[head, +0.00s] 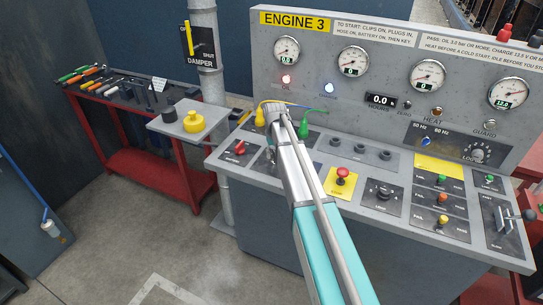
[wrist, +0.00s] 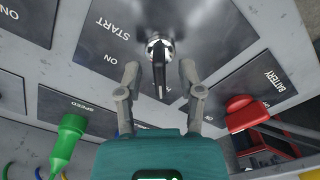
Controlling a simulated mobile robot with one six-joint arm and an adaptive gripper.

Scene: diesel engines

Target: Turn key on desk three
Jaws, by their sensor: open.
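In the wrist view a chrome key switch (wrist: 159,48) with a dark key (wrist: 158,72) stands on a grey plate marked ON and START. The key's long side points down the picture, toward my gripper. My gripper (wrist: 160,72) is open, one finger on each side of the key, with a gap on both sides. In the head view the Engine 3 desk panel (head: 400,40) stands behind a sloped desk top (head: 365,205). My arm covers the key and the gripper's fingers there.
A red battery switch (wrist: 245,113) is right of the key; it also shows in the head view (head: 240,147). A green plug (wrist: 68,140) with cables is at lower left. A red stop button (head: 343,173) is right of my arm. A red tool bench (head: 150,165) stands left.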

